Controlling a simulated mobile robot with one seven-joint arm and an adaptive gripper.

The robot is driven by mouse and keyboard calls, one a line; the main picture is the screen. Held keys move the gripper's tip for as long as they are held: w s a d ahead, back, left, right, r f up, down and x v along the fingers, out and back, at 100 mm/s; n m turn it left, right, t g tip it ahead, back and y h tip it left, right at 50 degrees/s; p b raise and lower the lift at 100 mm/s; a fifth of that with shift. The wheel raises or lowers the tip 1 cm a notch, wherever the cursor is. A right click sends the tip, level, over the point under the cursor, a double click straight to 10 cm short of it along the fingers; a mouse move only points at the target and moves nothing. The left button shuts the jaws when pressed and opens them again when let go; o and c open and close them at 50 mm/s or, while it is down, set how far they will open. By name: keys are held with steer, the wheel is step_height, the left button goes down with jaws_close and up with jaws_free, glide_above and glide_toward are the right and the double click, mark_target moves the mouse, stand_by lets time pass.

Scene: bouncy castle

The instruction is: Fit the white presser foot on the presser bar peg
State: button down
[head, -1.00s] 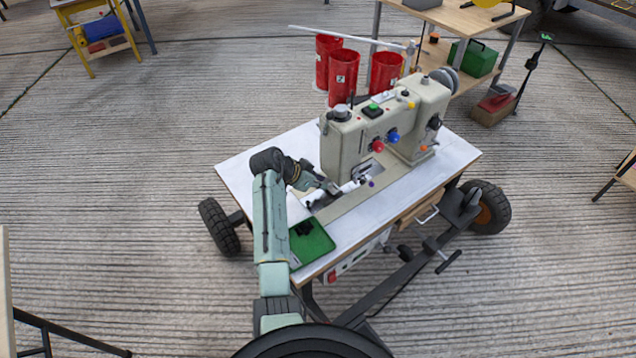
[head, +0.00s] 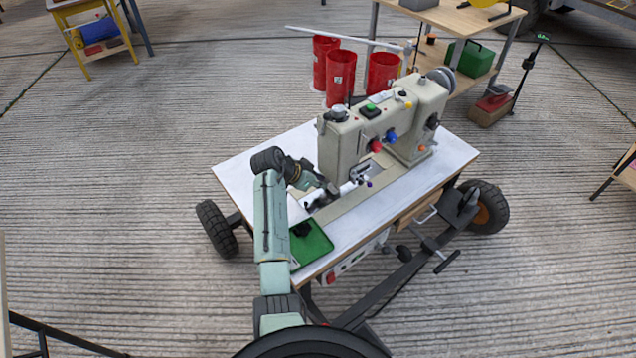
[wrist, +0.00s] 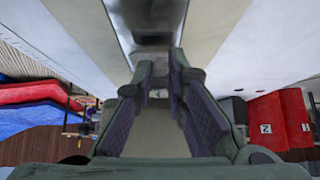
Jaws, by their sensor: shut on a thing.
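The cream sewing machine (head: 341,142) stands on the white-topped cart table. My gripper (head: 331,189) reaches in from the left, low over the machine bed, beside the needle end of the machine. It is shut on a small white piece (head: 347,188), which appears to be the presser foot. In the wrist view the two dark fingers (wrist: 162,76) come close together, with a pale patch between them. The presser bar peg is too small to make out under the machine head, so I cannot tell whether the foot touches it.
A green tray (head: 312,243) lies at the table's front left corner. A small purple knob (head: 369,184) is just right of the white piece. Red bins (head: 339,75) stand behind the machine. The table's left part (head: 240,168) is clear.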

steer(key=shift+w+d+r, duration=0.1)
steer(key=c, duration=1.5)
jaws_free()
steer(key=shift+d+r, duration=0.1)
steer(key=shift+c, duration=0.2)
steer(key=shift+w, duration=0.1)
steer(key=shift+r, duration=0.1)
steer(key=v, duration=1.1)
steer(key=shift+s+a, duration=0.4)
